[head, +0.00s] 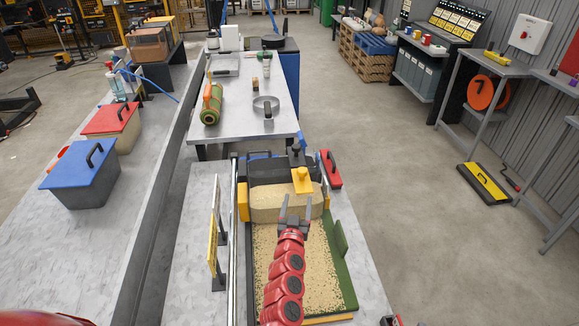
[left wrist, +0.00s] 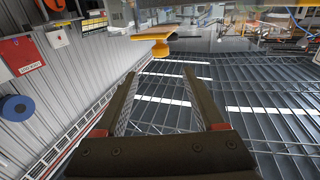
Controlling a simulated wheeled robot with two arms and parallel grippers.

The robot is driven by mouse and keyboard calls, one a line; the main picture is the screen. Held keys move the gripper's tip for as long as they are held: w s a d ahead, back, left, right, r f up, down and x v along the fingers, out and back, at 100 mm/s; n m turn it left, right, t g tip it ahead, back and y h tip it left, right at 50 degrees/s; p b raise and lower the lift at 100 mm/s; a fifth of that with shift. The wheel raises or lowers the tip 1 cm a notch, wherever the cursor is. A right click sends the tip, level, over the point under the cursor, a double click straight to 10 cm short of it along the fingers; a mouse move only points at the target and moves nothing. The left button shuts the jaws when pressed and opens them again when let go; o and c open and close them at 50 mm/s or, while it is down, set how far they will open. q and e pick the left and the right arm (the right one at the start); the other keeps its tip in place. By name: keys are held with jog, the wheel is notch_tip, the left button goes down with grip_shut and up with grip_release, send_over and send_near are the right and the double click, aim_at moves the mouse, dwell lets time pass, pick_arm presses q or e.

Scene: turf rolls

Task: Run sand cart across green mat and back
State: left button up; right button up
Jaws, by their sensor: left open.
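The green mat (head: 341,240) lies on the near bench, covered with tan sand grains (head: 262,265). At its far end stands the sand cart (head: 262,203), a dark box with a sand-coloured front. A yellow handle (head: 303,180) rises from it. My left gripper (head: 296,202) is over the mat, just short of the handle, open and empty. In the left wrist view its two fingers (left wrist: 161,88) are spread, and a yellow knob (left wrist: 160,48), seemingly the handle, shows beyond the tips, apart from them. My right gripper is not in view.
A red handled block (head: 331,170) sits beside the cart. A yellow-edged upright panel (head: 213,240) stands left of the mat. A farther table (head: 235,110) holds a green turf roll (head: 211,104). Blue (head: 80,178) and red (head: 108,122) lidded boxes stand on the left bench.

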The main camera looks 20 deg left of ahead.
pick_arm(q)
jog(key=p, duration=0.1)
send_near(303, 168)
jog(key=w, duration=0.1)
jog(key=w+f, duration=0.1)
jog(key=w, duration=0.1)
jog(key=shift+w+a, duration=0.2)
jog(key=w, duration=0.2)
jog(key=w+b, duration=0.1)
jog(key=w, duration=0.1)
jog(key=w+b, duration=0.1)
jog(key=w, duration=0.1)
jog(key=shift+w+a+f, duration=0.3)
jog(key=shift+w+a, duration=0.1)
jog(key=shift+w+a+b, duration=0.15)
jog(key=shift+w+b, duration=0.55)
jog(key=shift+w, duration=0.05)
jog(key=shift+w+r, duration=0.2)
grip_shut()
dwell(0.3)
